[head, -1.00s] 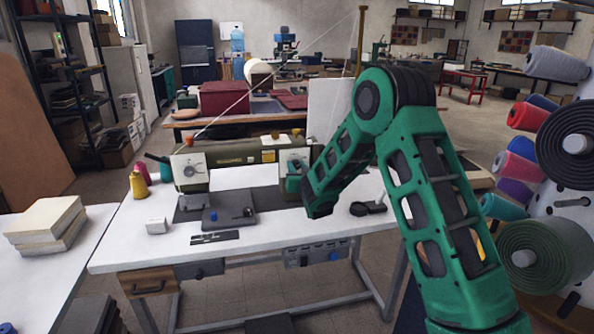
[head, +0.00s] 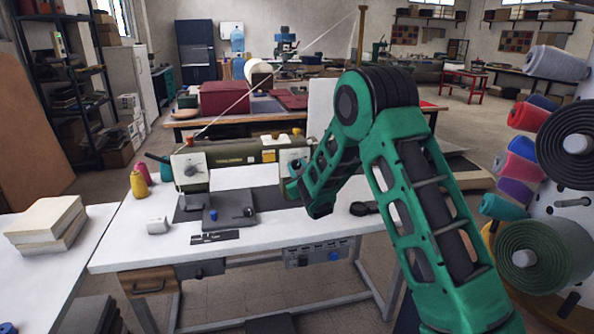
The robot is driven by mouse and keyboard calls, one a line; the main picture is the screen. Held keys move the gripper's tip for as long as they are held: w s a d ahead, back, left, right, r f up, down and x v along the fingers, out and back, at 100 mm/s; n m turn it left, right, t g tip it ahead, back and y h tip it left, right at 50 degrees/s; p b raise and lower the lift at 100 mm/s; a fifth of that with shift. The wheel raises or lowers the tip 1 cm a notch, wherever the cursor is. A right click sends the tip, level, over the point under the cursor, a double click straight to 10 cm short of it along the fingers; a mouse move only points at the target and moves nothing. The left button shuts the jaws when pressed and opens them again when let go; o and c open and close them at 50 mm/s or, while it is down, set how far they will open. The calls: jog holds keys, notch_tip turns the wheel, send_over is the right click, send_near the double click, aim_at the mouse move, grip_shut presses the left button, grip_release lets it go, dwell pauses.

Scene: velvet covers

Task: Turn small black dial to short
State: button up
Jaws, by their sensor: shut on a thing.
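An olive-green sewing machine (head: 235,155) stands on the white table. Its pale right-hand panel (head: 290,156) faces me, and the lower part is covered by the end of my arm. My gripper (head: 296,170) is at this panel, shut and mostly hidden behind my green arm. The small black dial is hidden there, so its pointer and markings cannot be read. A pale panel (head: 183,163) on the machine's left end carries a round dial, apart from my gripper.
The table's front left is clear.

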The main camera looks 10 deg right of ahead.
jog(key=n, duration=0.5)
jog(key=shift+a+f+n, duration=0.1)
jog(key=shift+n, duration=0.3)
dwell(0.4)
jog(key=o, duration=1.1)
jog(key=s, duration=1)
jog(key=shift+s, duration=0.3)
